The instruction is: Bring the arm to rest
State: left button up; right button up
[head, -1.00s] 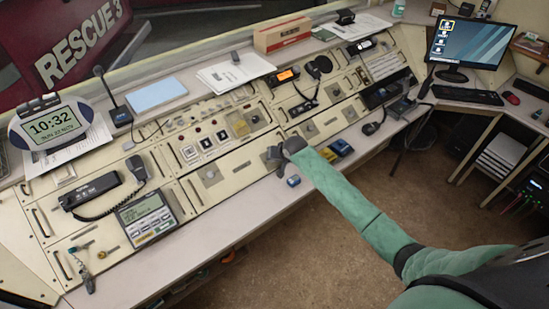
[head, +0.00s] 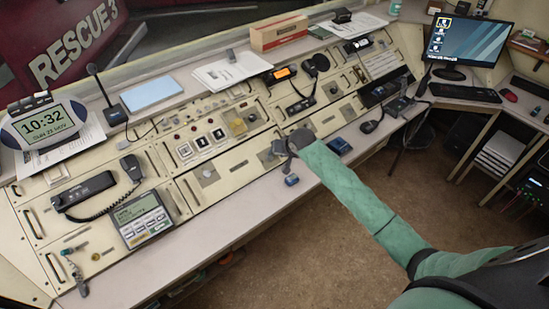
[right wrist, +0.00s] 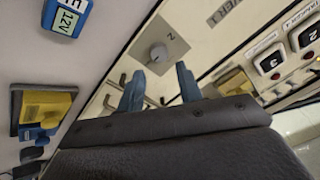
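My right arm in green sleeve reaches in from the lower right of the head view. Its dark right gripper (head: 282,147) hovers over the front part of the sloped console (head: 240,165). In the right wrist view the two blue-grey fingers of the right gripper (right wrist: 160,86) stand apart with nothing between them. Beyond them is a grey knob (right wrist: 158,53) on a square plate, apart from the fingers as far as I can tell. My left gripper is not in view.
A yellow and blue object (right wrist: 45,108) shows in the right wrist view. A corded handset (head: 84,190), a keypad unit (head: 141,219) and a desk microphone (head: 112,112) stand left. Floor in front is clear.

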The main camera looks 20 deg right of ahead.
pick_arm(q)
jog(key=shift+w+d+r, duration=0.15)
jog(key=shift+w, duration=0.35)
pick_arm(e)
jog(key=shift+s+d+r, duration=0.2)
jog(key=shift+s+r, duration=0.2)
jog(key=shift+r, duration=0.2)
